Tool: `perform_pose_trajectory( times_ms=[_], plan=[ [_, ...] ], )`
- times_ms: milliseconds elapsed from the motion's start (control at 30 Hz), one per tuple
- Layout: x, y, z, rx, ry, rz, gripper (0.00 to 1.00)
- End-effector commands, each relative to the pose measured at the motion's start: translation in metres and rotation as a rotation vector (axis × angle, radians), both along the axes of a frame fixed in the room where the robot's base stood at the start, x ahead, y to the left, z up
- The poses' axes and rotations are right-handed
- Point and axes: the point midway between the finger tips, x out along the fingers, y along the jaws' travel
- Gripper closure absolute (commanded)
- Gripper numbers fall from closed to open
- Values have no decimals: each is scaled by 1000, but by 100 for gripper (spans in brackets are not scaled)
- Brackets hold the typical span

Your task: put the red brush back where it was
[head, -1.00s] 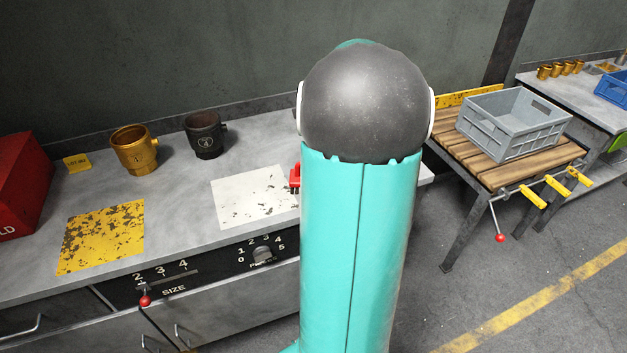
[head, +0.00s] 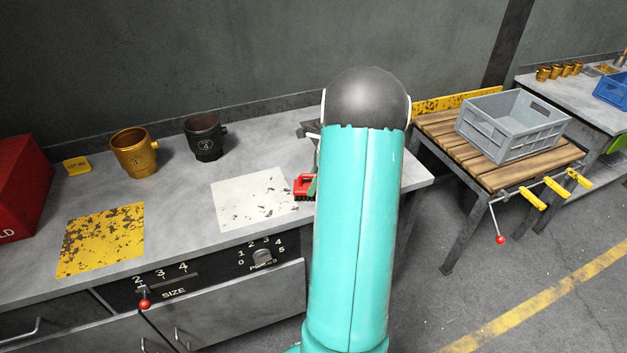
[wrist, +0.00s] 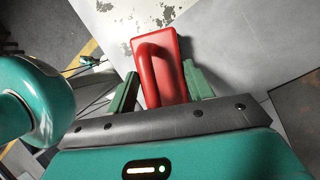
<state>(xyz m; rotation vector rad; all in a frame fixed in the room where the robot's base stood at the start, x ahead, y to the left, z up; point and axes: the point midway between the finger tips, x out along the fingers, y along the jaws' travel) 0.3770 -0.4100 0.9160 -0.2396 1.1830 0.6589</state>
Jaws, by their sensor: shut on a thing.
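The red brush (head: 303,183) with dark bristles is at the right edge of the white speckled square (head: 248,201) on the grey bench. Whether the bristles touch the bench top I cannot tell. In the wrist view the red brush (wrist: 158,52) shows its looped handle between the two green fingers of my gripper (wrist: 161,80), which is shut on it. In the head view my arm hides most of my gripper; only a bit of green finger shows beside the brush.
A brass mug (head: 134,155) and a dark mug (head: 203,140) stand at the bench's back. A yellow worn square (head: 101,239) and a red box (head: 20,190) are at left. A grey crate (head: 513,128) sits on a slatted wooden table at right.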

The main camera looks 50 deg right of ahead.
Motion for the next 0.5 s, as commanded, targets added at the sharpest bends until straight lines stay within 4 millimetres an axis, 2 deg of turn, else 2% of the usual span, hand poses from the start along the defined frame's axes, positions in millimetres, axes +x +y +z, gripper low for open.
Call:
perform_pose_trajectory(
  times_ms=[233,267,333,500],
  plan=[
    [0,0,-2,0,0,0,70],
    [0,0,-2,0,0,0,42],
    [0,0,-2,0,0,0,29],
    [0,0,-2,0,0,1,26]
  ],
)
